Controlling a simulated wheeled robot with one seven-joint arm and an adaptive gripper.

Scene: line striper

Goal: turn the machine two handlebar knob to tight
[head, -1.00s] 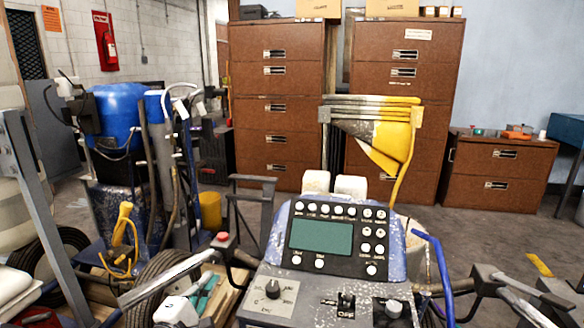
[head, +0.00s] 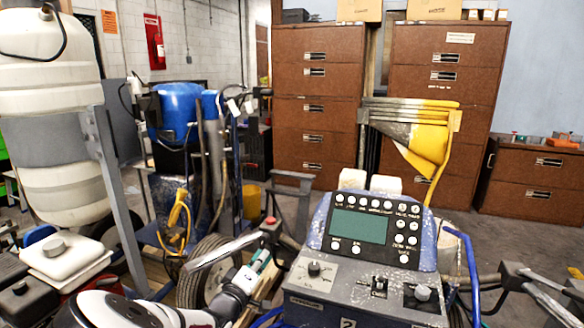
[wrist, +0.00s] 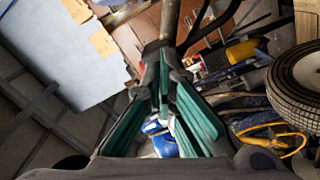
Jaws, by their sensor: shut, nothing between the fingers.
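The striper console (head: 366,215) stands at the lower middle of the head view, with a green screen and buttons. A "2" label (head: 347,323) shows at the bottom edge. The pale left handlebar (head: 222,252) ends near a red-topped part (head: 270,221); I cannot tell which part is the handlebar knob. My gripper (head: 263,260), with teal fingers, is shut and empty just below that handlebar. In the wrist view, my gripper (wrist: 165,85) points toward a bar and dark bracket; contact is unclear.
A white tank (head: 50,110) and grey post (head: 112,190) stand at left. A blue sprayer (head: 180,112) and a wheel (head: 207,275) are behind the handlebar. Brown cabinets (head: 318,80) line the back. Black grips and levers (head: 530,285) are at right.

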